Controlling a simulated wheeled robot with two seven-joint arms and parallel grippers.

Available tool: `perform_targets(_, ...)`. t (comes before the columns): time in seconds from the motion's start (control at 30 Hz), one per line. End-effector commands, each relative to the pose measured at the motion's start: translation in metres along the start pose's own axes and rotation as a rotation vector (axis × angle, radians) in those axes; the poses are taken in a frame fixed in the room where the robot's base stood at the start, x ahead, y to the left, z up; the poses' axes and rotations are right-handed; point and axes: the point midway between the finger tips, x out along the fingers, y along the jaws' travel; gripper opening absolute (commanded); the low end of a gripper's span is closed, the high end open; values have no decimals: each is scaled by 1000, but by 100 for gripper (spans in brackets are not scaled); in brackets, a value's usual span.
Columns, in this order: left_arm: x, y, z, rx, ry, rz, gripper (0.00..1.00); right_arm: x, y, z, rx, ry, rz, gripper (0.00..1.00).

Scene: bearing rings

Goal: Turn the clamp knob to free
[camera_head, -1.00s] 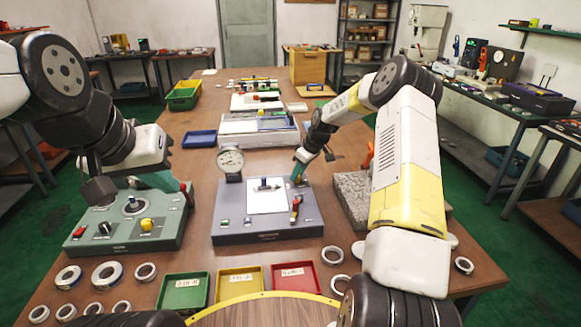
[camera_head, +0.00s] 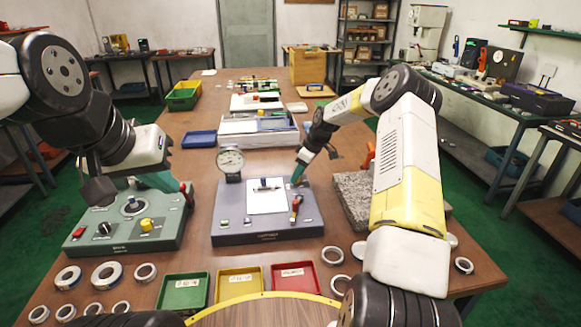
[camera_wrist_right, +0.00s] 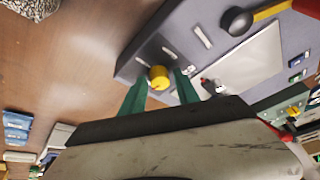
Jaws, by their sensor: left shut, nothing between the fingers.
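A yellow clamp knob (camera_wrist_right: 159,77) sits on the grey fixture (camera_head: 262,239), near its edge in the right wrist view. My right gripper (camera_wrist_right: 162,80) is open, with its green fingertips on either side of the knob; I cannot tell if they touch it. In the head view my right gripper (camera_head: 297,181) is at the fixture's back right corner and hides the knob. My left gripper (camera_head: 172,183) is shut and empty over the green device (camera_head: 125,246) at the left.
A dial gauge (camera_head: 230,160) stands at the fixture's back left. A red lever (camera_head: 296,205) and white plate (camera_head: 266,196) are on the fixture. A granite block (camera_head: 352,197) is to the right. Green, yellow and red trays (camera_head: 240,285) and several rings lie in front.

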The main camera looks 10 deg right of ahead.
Motion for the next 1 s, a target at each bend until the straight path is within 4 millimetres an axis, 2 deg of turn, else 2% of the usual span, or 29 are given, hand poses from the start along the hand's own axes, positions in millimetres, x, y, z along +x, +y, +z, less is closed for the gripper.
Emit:
perform_targets(0.37,0,0,0,0,0,0,0,-4,1,-1,0,3,4,48)
perform_targets(0.47,0,0,0,0,0,0,0,-14,2,-1,1,3,5,48)
perform_targets(0.8,0,0,0,0,0,0,0,-68,1,-1,1,2,3,48)
perform_targets(1.0,0,0,0,0,0,0,0,-79,0,0,1,2,2,48)
